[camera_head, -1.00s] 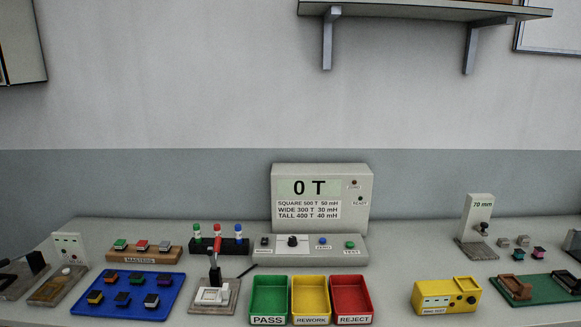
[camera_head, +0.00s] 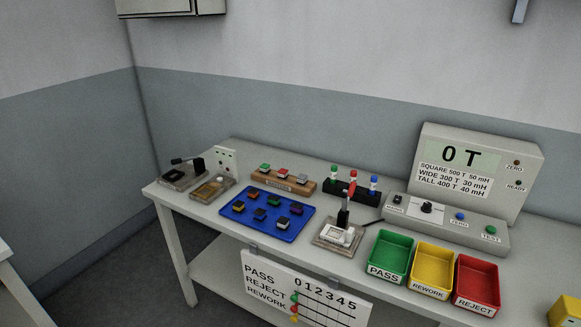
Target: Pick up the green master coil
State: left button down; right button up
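The green master coil (camera_head: 265,167) is a small block with a green top. It sits at the left end of the wooden masters rack (camera_head: 290,185), at the back left of the bench. A red-topped coil (camera_head: 283,173) and a grey-topped coil (camera_head: 302,177) sit to its right on the same rack. Neither of my grippers is in view.
A blue tray (camera_head: 253,232) with several coils lies in front of the rack. Green (camera_head: 388,258), yellow (camera_head: 431,268) and red (camera_head: 477,283) bins are farther right.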

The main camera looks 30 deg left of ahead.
aim_at(264, 168)
jog(key=i+j+u, duration=0.15)
jog(key=j, duration=0.3)
jog(key=j+u, duration=0.15)
jog(key=j, duration=0.3)
jog(key=i+j+u, duration=0.1)
jog(key=j, duration=0.3)
jog(key=i, duration=0.05)
